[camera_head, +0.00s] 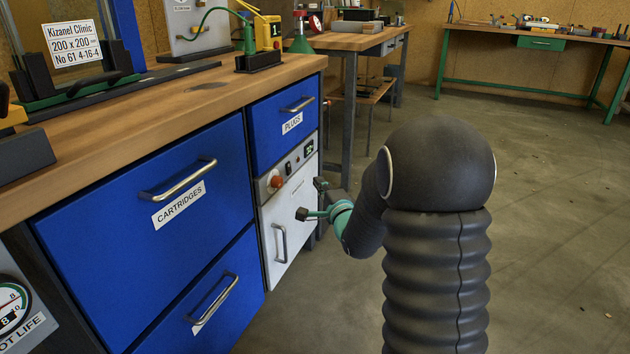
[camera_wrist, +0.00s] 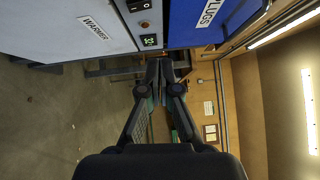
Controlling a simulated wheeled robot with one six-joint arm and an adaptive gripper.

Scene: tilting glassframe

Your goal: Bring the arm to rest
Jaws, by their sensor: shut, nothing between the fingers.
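My gripper (camera_head: 316,202) shows in the camera_head view at the end of my dark arm, in front of the white warmer door (camera_head: 285,213). In the camera_wrist view the two dark fingers of my gripper (camera_wrist: 160,66) run side by side and meet at their tips, with nothing held between them. The warmer (camera_wrist: 85,28) lies at the upper left there and the blue PLUGS drawer (camera_wrist: 205,22) at the upper right. In the camera_head view my arm is folded, its rounded elbow high and its forearm dropping toward the cabinet.
The wooden workbench (camera_head: 200,92) with the blue CARTRIDGES drawer (camera_head: 150,190) stands at the left; its drawers and warmer door look closed. A glass frame (camera_head: 72,35) stands on it. A second bench (camera_head: 355,40) stands behind. Open floor (camera_head: 560,220) lies at the right.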

